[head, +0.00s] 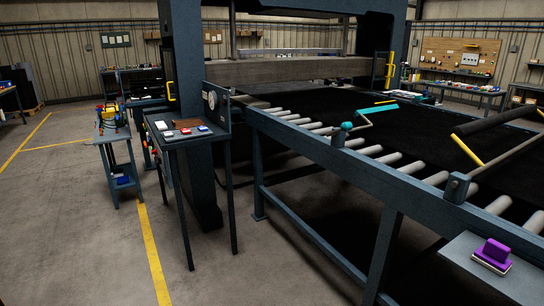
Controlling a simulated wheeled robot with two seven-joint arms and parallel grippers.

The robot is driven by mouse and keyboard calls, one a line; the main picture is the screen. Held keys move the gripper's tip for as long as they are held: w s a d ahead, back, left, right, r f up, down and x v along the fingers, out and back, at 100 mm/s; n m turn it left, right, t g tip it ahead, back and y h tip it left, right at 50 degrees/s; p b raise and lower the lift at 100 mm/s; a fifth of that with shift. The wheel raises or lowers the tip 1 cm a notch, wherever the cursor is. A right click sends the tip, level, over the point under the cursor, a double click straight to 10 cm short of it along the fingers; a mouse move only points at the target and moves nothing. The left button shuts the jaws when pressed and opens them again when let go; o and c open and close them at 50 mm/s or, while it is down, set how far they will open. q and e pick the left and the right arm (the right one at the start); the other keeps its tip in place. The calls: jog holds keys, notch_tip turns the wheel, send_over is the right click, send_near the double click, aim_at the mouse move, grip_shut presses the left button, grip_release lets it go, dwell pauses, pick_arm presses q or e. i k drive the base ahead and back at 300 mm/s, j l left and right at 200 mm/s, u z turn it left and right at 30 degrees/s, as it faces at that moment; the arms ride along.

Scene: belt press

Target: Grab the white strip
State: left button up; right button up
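A small white piece (162,126) lies on the dark side stand (175,139) left of the press; it may be the white strip, but it is too small to tell. Beside it on the stand are a small red and white piece (186,131), a small blue and white piece (204,129) and a brown flat piece (187,123). Neither of my grippers is in view.
The press frame (181,60) stands behind the stand. A roller table with a black belt (330,112) fills the right. A purple block (493,252) sits on a grey shelf (465,245). A tool cart (112,137) stands left. Floor is clear in front.

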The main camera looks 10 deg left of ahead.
aim_at(161, 125)
jog(key=i+j+u, duration=0.1)
jog(key=i+u, duration=0.7)
jog(key=i, duration=0.25)
jog(key=i+l+u, duration=0.25)
jog(key=i+u, duration=0.15)
jog(key=i, duration=0.1)
